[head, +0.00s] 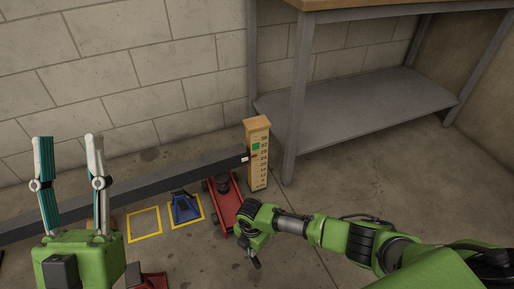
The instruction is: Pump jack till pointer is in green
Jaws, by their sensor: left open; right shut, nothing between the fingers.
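The red floor jack (224,205) stands on the floor under the right end of a long dark tube (150,178). The wooden gauge post (258,170) stands behind it with a numbered scale. Its green patch (256,146) is near the top. A small red pointer (252,157) at the tube's end sits just below the green. My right gripper (256,262) is shut and empty, just right of the jack's near end, and partly hides it. I cannot make out the jack's handle. My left gripper (70,160) is open and empty, fingers upward, at the left.
A blue stand (184,208) is in a yellow floor square. Another yellow square (144,238) to its left is bare. A red object (153,281) is partly hidden by my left gripper. A metal workbench (350,105) stands at the back right. Floor right of the post is clear.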

